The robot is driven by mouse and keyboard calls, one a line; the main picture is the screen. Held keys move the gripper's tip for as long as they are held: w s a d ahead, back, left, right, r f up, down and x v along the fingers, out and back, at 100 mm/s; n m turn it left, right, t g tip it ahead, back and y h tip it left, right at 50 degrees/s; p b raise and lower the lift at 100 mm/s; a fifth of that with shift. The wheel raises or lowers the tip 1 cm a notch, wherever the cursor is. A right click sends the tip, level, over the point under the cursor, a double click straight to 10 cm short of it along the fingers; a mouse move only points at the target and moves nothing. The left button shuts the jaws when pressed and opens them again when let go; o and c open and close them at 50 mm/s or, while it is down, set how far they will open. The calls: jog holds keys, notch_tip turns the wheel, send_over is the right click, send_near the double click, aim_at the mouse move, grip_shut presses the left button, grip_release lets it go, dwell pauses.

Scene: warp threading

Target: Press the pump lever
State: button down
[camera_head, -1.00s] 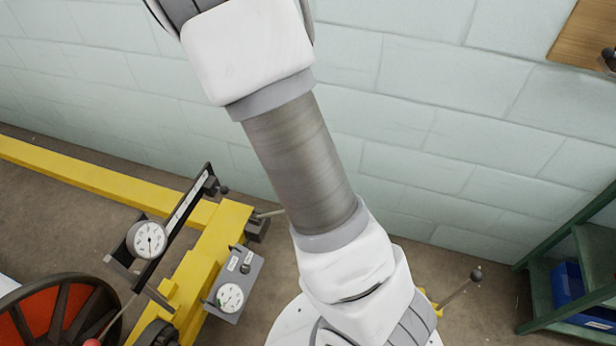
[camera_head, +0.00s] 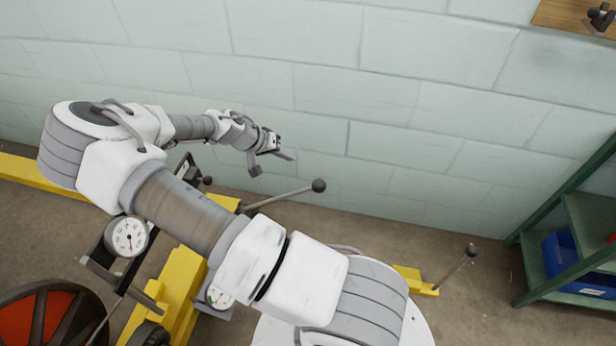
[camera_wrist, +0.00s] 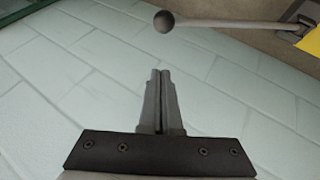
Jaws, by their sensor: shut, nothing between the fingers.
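A long grey lever with a dark ball knob (camera_head: 319,186) slants up to the right from the yellow frame in the head view. Its knob (camera_wrist: 163,21) and rod also show at the top of the wrist view. My gripper (camera_head: 291,154) is in front of the pale wall, up and left of the knob in the head view. Its two fingers are shut together and empty in the wrist view (camera_wrist: 160,74), pointing towards the knob with a visible gap. A second ball-ended lever (camera_head: 472,250) stands farther right on a yellow foot. No label tells which one is the pump lever.
The yellow frame (camera_head: 178,290) carries a round gauge (camera_head: 129,236) and a second gauge (camera_head: 219,296), partly behind my arm. A red-centred wheel (camera_head: 45,322) is at lower left. A green rack (camera_head: 572,225) with a blue bin (camera_head: 565,255) stands right. The block wall is close behind.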

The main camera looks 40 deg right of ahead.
dwell(0.3)
jog(key=b, duration=0.3)
send_over(311, 187)
jog(key=f, duration=1)
jog(key=shift+w+f, duration=0.15)
jog(key=shift+w, duration=0.1)
jog(key=shift+s+f, duration=0.3)
jog(key=shift+f, duration=0.15)
jog(key=shift+b, duration=0.3)
